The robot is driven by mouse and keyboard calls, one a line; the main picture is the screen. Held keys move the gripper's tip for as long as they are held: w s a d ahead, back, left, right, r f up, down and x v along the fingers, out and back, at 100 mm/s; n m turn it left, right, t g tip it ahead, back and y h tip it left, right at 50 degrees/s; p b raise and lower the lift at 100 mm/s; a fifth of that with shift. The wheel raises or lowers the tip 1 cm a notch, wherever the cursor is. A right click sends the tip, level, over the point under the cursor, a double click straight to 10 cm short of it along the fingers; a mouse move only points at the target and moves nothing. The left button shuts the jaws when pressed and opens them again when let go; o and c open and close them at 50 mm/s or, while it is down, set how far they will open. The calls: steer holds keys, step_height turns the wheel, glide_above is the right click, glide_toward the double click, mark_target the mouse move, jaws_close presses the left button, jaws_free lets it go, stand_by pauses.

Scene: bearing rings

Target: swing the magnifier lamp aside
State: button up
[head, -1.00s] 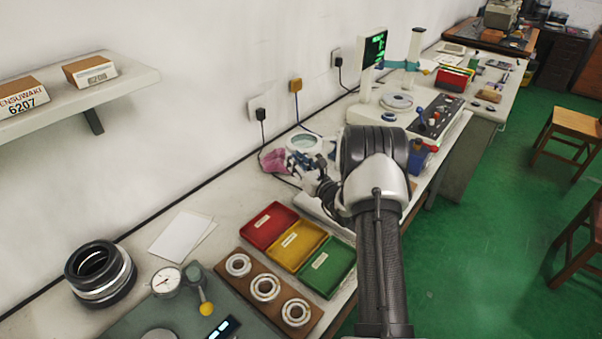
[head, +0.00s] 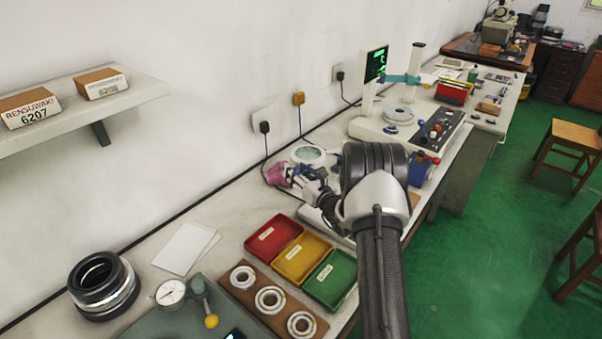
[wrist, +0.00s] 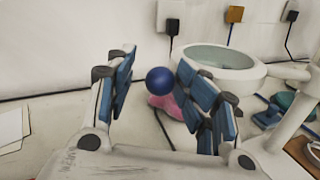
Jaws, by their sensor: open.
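The magnifier lamp shows in the wrist view as a white ring with a round glass lens (wrist: 222,57), right of and beyond my fingers, with a pale post at the far right. In the head view its round head (head: 308,155) is just behind my gripper (head: 308,184), which my arm partly hides. In the wrist view my gripper (wrist: 162,105) is open. A dark blue ball (wrist: 160,80) shows between its fingertips, with a gap to the left finger and close to the right one. I cannot tell whether it touches or what it is fixed to.
A pink cloth (head: 274,174) lies beside the lamp by the wall. Red (head: 272,238), yellow and green trays and a board with bearing rings (head: 243,277) are nearer. A panel with knobs (head: 437,130) stands beyond. Wall plugs with cords hang behind.

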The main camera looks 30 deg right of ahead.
steer(key=shift+w+a+f, duration=0.1)
steer(key=shift+w+a, duration=0.1)
steer(key=shift+w, duration=0.55)
steer(key=shift+s, duration=0.1)
steer(key=shift+s+f, duration=0.1)
steer(key=shift+s, duration=0.15)
steer(key=s+d, duration=0.1)
steer(key=s, duration=1)
steer(key=shift+s, duration=0.3)
